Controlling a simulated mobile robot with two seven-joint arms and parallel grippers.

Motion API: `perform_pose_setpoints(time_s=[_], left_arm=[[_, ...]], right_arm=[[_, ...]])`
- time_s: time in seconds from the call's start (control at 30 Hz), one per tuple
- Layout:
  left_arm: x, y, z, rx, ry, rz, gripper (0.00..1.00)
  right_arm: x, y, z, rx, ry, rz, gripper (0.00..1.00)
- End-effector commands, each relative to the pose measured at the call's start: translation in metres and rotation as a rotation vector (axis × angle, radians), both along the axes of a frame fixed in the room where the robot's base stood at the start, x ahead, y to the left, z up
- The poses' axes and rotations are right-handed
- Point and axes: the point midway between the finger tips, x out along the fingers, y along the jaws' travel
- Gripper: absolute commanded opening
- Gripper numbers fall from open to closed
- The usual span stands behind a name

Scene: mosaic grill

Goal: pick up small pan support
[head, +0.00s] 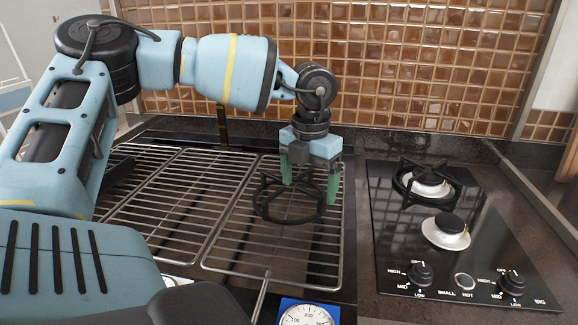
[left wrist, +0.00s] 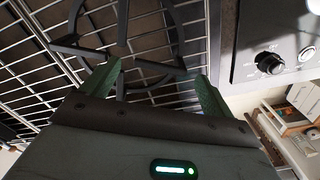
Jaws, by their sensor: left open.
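The small pan support (head: 290,206) is a black ring with prongs, lying on the right-hand wire grill rack (head: 217,262). In the left wrist view the pan support (left wrist: 125,88) shows between and beyond the fingers. My left gripper (head: 309,190) points down at the pan support from above, its green fingers spread to either side of part of the ring. In the left wrist view the left gripper (left wrist: 162,85) is open. Whether a finger touches the ring I cannot tell. My right gripper is not in view.
A black hob (head: 400,240) stands to the right, with a second pan support (head: 405,177) on its rear burner and a bare front burner (head: 446,231). A thermometer dial (head: 307,315) is at the front. A tiled wall (head: 400,70) closes the back.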

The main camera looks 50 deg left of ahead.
Motion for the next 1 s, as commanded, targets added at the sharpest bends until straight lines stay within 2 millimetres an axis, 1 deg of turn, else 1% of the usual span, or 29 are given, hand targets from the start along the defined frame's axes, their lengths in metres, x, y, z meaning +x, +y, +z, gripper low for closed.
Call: perform_pose_setpoints(time_s=[0.03, 0.13, 0.37, 0.47, 0.8, 0.83, 1.0], left_arm=[[-0.0004, 0.0001, -0.0061, 0.001, 0.002, 0.000, 0.87], [-0.0002, -0.0002, -0.0125, 0.000, 0.000, 0.000, 0.87], [0.0000, 0.0000, -0.0142, 0.001, -0.001, 0.000, 0.87], [0.0000, 0.0000, -0.0141, 0.001, 0.000, 0.000, 0.77], [0.0000, 0.0001, -0.0138, 0.001, -0.001, 0.000, 0.32], [0.0003, 0.0001, -0.0133, 0.001, -0.002, 0.000, 0.30], [0.0003, 0.0001, -0.0131, 0.001, -0.002, 0.000, 0.30]], right_arm=[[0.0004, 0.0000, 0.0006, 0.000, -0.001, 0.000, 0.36], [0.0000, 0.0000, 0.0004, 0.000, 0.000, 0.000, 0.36], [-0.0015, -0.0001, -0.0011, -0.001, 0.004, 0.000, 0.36], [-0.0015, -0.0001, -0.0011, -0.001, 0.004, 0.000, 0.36], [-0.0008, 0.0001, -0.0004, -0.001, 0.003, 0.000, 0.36], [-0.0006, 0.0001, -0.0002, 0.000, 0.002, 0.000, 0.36], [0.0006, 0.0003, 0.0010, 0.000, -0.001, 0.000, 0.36]])
